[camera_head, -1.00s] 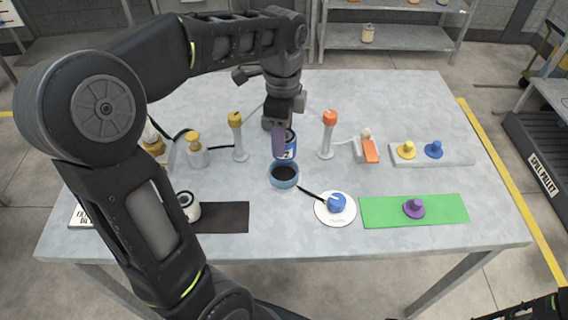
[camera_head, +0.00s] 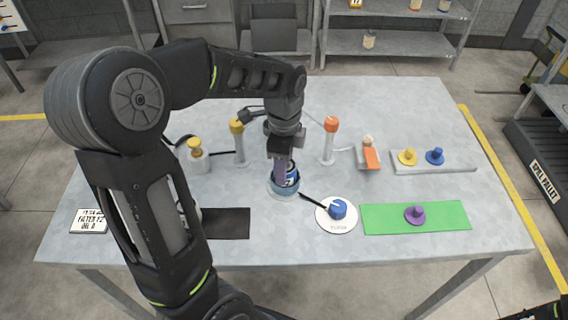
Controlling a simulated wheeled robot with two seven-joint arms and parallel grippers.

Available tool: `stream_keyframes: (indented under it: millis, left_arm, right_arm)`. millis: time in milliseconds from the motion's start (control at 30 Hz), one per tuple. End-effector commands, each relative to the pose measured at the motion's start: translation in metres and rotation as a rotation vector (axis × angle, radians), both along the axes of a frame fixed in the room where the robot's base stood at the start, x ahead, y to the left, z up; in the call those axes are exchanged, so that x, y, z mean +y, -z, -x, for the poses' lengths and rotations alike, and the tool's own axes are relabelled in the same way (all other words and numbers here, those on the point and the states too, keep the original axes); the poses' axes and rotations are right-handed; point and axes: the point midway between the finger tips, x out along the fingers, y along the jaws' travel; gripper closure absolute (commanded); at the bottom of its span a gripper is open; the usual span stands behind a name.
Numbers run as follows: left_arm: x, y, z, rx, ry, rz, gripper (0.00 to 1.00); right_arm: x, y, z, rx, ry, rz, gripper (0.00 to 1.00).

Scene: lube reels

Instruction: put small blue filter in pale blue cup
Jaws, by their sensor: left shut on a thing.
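The small blue filter (camera_head: 292,176), a blue can with a white label, is upright in my left gripper (camera_head: 284,170). The gripper comes down from above and is shut on it. The pale blue cup (camera_head: 281,192) stands on the table under the gripper. The filter's lower part is inside the cup's rim, and the gripper's finger hides part of both. I cannot tell whether the filter touches the cup's bottom.
A white disc (camera_head: 328,226) with a blue knob (camera_head: 338,208) lies right of the cup, beside a green mat (camera_head: 450,222) with a purple knob (camera_head: 414,214). Yellow and orange-topped posts (camera_head: 330,145) stand behind. A dark mat (camera_head: 228,223) lies front left.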

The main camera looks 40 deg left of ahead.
Motion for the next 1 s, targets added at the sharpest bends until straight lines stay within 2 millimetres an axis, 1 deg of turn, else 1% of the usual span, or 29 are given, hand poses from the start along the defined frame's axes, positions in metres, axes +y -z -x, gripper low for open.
stream_keyframes:
  millis: [167, 267, 300, 533, 567, 833, 900, 1000]
  left_arm:
    - [0.000, 0.000, 0.000, 0.000, 0.000, 0.000, 0.99]
    - [0.000, 0.004, 0.000, 0.000, 0.000, 0.000, 0.99]
    - [0.000, 0.003, 0.000, 0.000, 0.000, 0.000, 0.50]
    - [0.000, 0.003, 0.000, 0.001, 0.000, 0.000, 0.31]
    - [0.000, 0.003, 0.000, 0.001, 0.000, 0.000, 0.30]
    - [0.000, 0.001, 0.000, 0.000, 0.000, 0.000, 0.30]
    - [0.000, -0.003, 0.000, 0.000, 0.000, 0.000, 0.30]
    - [0.000, -0.010, -0.001, -0.002, 0.000, -0.001, 0.30]
  right_arm:
    - [0.000, 0.000, 0.000, 0.000, 0.000, 0.000, 0.64]
    - [0.000, 0.003, 0.000, 0.000, 0.000, 0.000, 0.64]
    - [0.000, 0.002, 0.000, 0.000, 0.000, 0.000, 0.64]
    - [0.000, 0.002, 0.000, 0.000, 0.000, 0.000, 0.64]
    - [0.000, 0.002, 0.000, 0.000, 0.000, 0.000, 0.64]
    - [0.000, 0.001, 0.000, 0.000, 0.000, 0.000, 0.64]
    - [0.000, -0.002, 0.000, 0.000, 0.000, 0.000, 0.64]
    - [0.000, 0.000, 0.000, 0.000, 0.000, 0.000, 0.64]
